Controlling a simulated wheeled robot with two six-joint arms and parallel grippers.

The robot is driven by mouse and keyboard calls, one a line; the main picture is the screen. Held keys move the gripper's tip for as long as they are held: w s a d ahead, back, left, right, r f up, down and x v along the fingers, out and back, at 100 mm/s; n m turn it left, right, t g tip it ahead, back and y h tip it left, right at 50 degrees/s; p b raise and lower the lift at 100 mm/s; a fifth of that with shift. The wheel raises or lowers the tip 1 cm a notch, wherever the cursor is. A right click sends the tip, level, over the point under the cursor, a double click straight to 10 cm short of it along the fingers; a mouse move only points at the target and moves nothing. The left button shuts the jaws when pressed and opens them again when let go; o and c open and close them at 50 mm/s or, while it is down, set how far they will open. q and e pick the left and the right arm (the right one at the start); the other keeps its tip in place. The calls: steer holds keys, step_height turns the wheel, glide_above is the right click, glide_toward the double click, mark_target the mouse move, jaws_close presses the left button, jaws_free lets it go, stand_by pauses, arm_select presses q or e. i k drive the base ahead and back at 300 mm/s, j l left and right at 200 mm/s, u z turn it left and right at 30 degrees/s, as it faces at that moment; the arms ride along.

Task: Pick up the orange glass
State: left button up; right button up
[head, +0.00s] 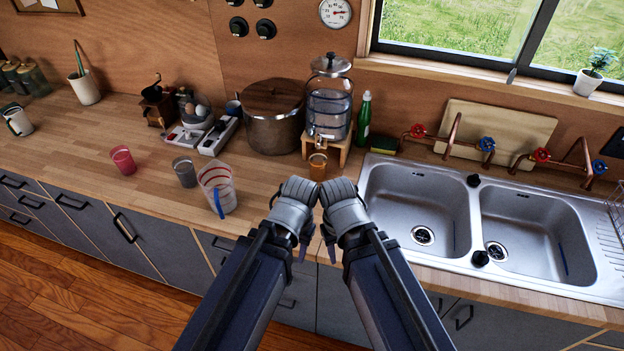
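The orange glass (317,168) stands upright on the wooden counter, just in front of the glass dispenser's wooden stand. Its lower part is close behind my grippers in the picture. My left gripper (299,188) and my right gripper (338,190) are side by side at the counter's front, nearer to me than the glass. Their grey housings hide the fingertips, so I cannot tell whether they are open or shut. No held object shows in either one.
A measuring jug (217,188), a grey glass (185,171) and a red glass (123,159) stand to the left. A large pot (272,118) and the dispenser (329,105) stand behind. A double sink (475,215) lies to the right. Bare counter shows left of the grippers.

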mark_target(318, 159)
steer(key=z, duration=1.5)
steer(key=k+j, duration=0.15)
steer(key=k, duration=0.3)
steer(key=k+j, duration=0.1)
steer(key=k, duration=0.3)
